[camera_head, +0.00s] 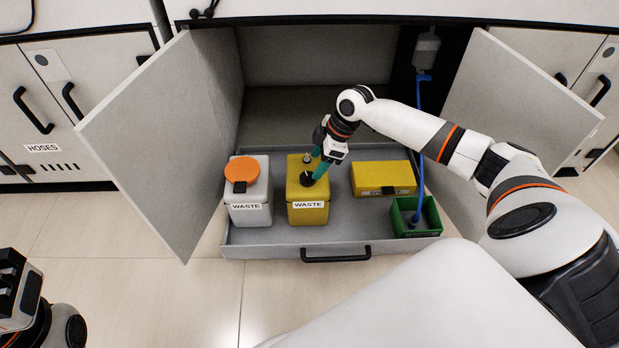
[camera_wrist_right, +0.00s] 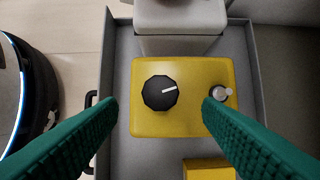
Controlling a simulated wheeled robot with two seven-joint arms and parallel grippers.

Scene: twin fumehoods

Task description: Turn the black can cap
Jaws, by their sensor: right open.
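The yellow waste can (camera_head: 308,212) stands in the pulled-out drawer, with a white WASTE label on its front. Its black cap (camera_head: 307,179) is on top near the front; in the right wrist view the cap (camera_wrist_right: 160,93) is a dark knob with a white line. My right gripper (camera_head: 317,174) is over the can, its green fingers angled down near the cap. In the wrist view the right gripper (camera_wrist_right: 160,112) is open, its fingers spread on either side of the cap with gaps between. My left gripper (camera_head: 12,280) is at the lower left edge; its fingers are unclear.
A grey can (camera_head: 249,214) with an orange lid stands left of the yellow can. A yellow box (camera_head: 383,179) and a green bin (camera_head: 428,219) with a blue hose are right. Open cabinet doors (camera_head: 165,135) flank the drawer (camera_head: 285,250). A small grey fitting (camera_wrist_right: 220,94) is on the can.

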